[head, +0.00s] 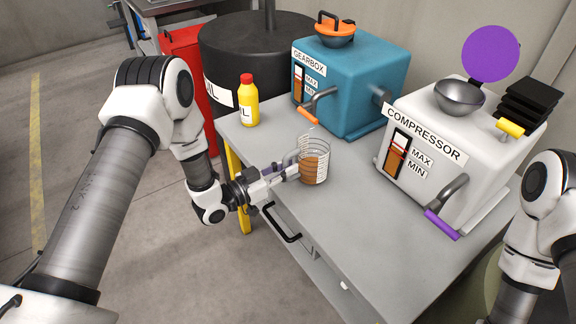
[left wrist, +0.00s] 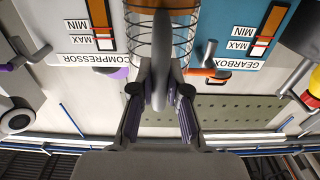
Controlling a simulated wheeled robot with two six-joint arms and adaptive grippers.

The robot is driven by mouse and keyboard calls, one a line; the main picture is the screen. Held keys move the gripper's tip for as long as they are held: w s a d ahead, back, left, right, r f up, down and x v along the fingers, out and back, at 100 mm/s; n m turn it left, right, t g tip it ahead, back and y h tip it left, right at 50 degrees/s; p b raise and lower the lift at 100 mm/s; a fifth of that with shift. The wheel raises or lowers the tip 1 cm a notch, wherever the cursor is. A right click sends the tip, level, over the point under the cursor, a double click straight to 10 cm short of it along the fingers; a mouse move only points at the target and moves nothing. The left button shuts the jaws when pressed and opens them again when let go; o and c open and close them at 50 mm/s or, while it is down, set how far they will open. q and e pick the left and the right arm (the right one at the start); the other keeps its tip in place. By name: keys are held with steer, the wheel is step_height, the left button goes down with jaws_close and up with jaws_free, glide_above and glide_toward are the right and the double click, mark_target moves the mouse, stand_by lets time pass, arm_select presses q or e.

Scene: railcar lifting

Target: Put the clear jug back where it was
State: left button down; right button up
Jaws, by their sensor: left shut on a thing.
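The clear jug (head: 314,158) holds brown liquid and is upright over the grey table's (head: 290,212) left part, in front of the blue gearbox. I cannot tell whether its base touches the tabletop. My left gripper (head: 289,173) is shut on the jug's handle from the left. In the left wrist view the picture is upside down; the jug (left wrist: 143,48) is at the top middle, with its handle between the fingers of the left gripper (left wrist: 160,98). My right arm shows at the right edge of the head view, but its gripper is out of view.
The blue gearbox (head: 362,92) has an orange cap on top. The white compressor (head: 428,120) has an open funnel with a purple disc raised beside it. A yellow oil bottle (head: 248,102) stands at the table's back left corner. The table's front middle is clear.

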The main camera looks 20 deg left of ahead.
arm_select(q)
steer(key=c, duration=1.2)
jaws_free()
steer(key=shift+w+d+f, duration=0.3)
steer(key=shift+o, duration=0.2)
steer(key=shift+s+a+r, duration=0.15)
steer(key=shift+r+p, duration=0.4)
steer(key=v, duration=1.1)
steer(key=s+d+f+n+g+y, duration=0.1)
steer(key=s+f+n+g+y, duration=0.2)
steer(key=f, duration=0.4)
steer(key=s+d+f+n+g+y, duration=0.1)
steer(key=s+d+f+g+y, duration=0.15)
steer(key=s+f+g, duration=0.35)
steer(key=s+a+f+n+g+y, duration=0.2)
steer(key=s+f, duration=0.1)
steer(key=s, duration=0.5)
steer(key=s+a+f+n+g+y, duration=0.2)
steer(key=s+f+g+y, duration=0.1)
steer(key=s, duration=0.6)
steer(key=shift+s+f+g, duration=0.15)
steer(key=shift+f+g, duration=0.15)
steer(key=shift+f, duration=0.25)
steer(key=shift+y, duration=0.35)
